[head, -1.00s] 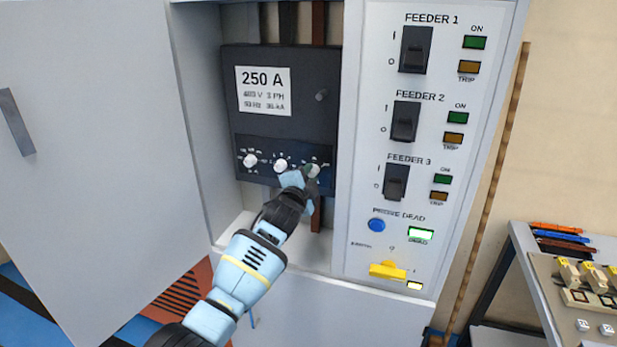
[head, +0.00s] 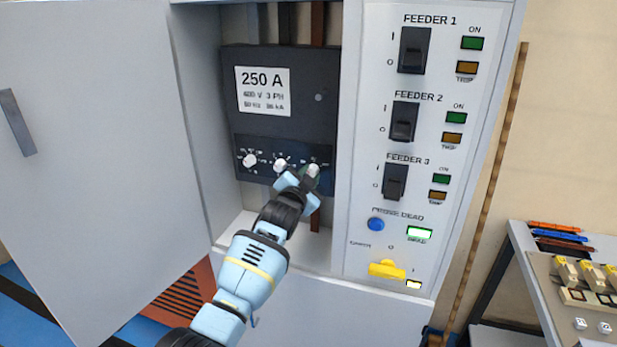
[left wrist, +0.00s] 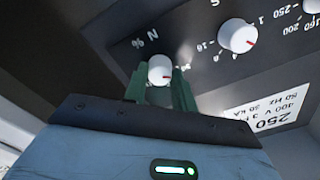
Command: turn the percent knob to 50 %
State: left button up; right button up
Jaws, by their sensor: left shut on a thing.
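The percent knob is the rightmost of three white knobs on the dark breaker panel (head: 240,140). In the left wrist view this white knob (left wrist: 159,69) sits beside the "N %" label, with a small red mark towards its right side. My left gripper (left wrist: 160,86) has its green fingers on either side of the knob and is shut on it. In the head view my left gripper (head: 309,178) reaches up to the panel's lower right. The fingers hide part of the knob's scale, so I cannot read its setting. My right gripper is not in view.
The middle knob (head: 281,166) and left knob (head: 250,160) are close by. The open cabinet door (head: 90,150) stands at the left. The feeder panel (head: 358,200) with black switches and a yellow handle (head: 387,269) stands at the right. A bench (head: 535,275) stands at far right.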

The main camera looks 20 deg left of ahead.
pick_arm(q)
jog(key=o, duration=1)
jog(key=shift+s+f, duration=0.1)
jog(key=shift+s, duration=0.8)
jog(key=s, duration=0.6)
jog(key=shift+a, duration=0.1)
